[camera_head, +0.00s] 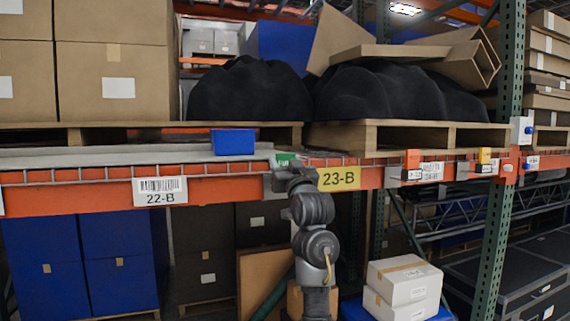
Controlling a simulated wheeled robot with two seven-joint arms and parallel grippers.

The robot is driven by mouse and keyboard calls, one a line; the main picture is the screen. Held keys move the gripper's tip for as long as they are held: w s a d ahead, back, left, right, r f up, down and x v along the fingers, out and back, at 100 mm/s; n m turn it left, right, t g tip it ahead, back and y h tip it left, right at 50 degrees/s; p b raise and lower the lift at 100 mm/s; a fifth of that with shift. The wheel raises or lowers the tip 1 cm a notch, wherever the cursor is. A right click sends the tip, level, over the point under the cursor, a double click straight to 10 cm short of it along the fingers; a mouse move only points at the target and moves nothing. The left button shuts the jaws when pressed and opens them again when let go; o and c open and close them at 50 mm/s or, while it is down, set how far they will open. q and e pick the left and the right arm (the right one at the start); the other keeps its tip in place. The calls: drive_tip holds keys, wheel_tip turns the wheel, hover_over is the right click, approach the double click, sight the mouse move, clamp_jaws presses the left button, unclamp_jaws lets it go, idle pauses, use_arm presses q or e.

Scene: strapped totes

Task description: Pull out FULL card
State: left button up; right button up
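A small green piece (286,158), perhaps the card, shows at the shelf's front edge, just left of the yellow 23-B label (339,178). It is too small for me to read any word on it. My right gripper (283,166) is right at the green piece, with its arm rising from below in front of the orange beam. The gripper's fingers are small and partly hidden, so I cannot tell if they are shut on the green piece or only beside it. My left gripper is not in view.
A blue bin (233,142) sits on the shelf left of my gripper. The orange beam (100,197) runs across, with a 22-B label (160,191). Pallets with black-wrapped loads (249,92) stand behind. White boxes (404,282) are below right; a green post (499,200) stands right.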

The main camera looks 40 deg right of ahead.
drive_tip(key=shift+c, duration=1.3)
drive_tip(key=shift+r, duration=0.2)
drive_tip(key=shift+r+p, duration=2)
drive_tip(key=shift+r, duration=0.3)
drive_tip(key=s+a, duration=0.3)
drive_tip(key=s, duration=0.6)
drive_tip(key=shift+s+a, duration=0.15)
drive_tip(key=shift+s, duration=0.1)
